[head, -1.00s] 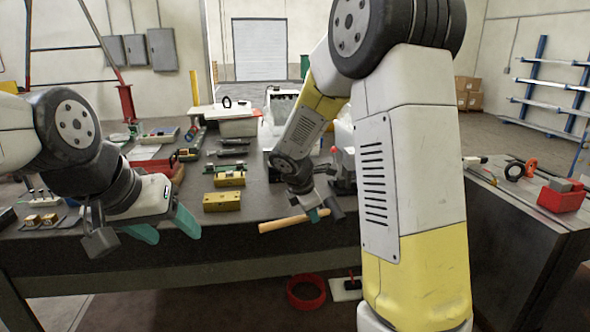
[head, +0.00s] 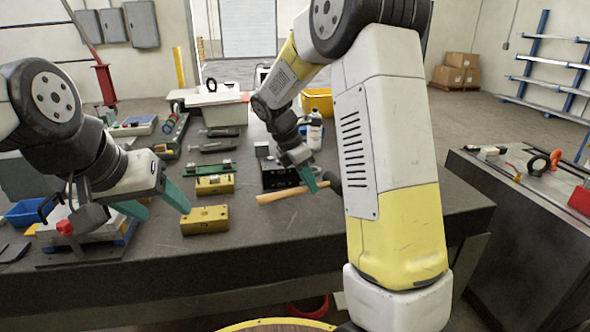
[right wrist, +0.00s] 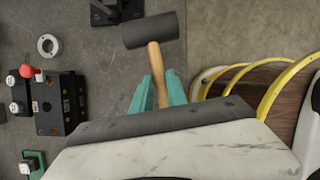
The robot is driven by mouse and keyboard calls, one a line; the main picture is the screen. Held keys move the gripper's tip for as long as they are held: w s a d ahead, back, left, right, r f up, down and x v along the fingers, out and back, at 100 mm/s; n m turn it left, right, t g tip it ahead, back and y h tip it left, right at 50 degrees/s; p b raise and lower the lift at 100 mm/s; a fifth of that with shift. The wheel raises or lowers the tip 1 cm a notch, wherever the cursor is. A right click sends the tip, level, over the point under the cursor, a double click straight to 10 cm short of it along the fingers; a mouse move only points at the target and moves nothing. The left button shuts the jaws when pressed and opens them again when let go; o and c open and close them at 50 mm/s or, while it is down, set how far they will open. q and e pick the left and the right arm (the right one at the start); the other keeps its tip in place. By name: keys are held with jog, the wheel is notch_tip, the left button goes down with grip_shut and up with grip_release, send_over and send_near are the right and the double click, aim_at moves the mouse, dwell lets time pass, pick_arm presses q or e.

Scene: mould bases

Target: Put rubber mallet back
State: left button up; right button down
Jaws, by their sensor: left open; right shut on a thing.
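The rubber mallet has a pale wooden handle (head: 285,195) and a dark cylindrical head. My right gripper (head: 309,180) is shut on the handle, over the bench's right part. In the right wrist view the mallet head (right wrist: 150,30) lies beyond the teal fingertips (right wrist: 161,92), with the handle between them. In the head view the mallet head is mostly hidden behind my right arm. I cannot tell how high the mallet is above the bench. My left gripper (head: 158,203) is open and empty, over the bench's left part.
The dark bench (head: 270,238) carries yellow blocks (head: 205,219), a black device (head: 279,174), a white bottle (head: 314,130) and a yellow bin (head: 318,101). A blue bin (head: 24,212) sits at left. The front middle is clear. Another bench (head: 500,195) stands right.

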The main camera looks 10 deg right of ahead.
jog(key=shift+w+f, duration=0.15)
jog(key=shift+f, duration=4.35)
jog(key=c, duration=1.2)
grip_release()
jog(key=shift+c, duration=0.2)
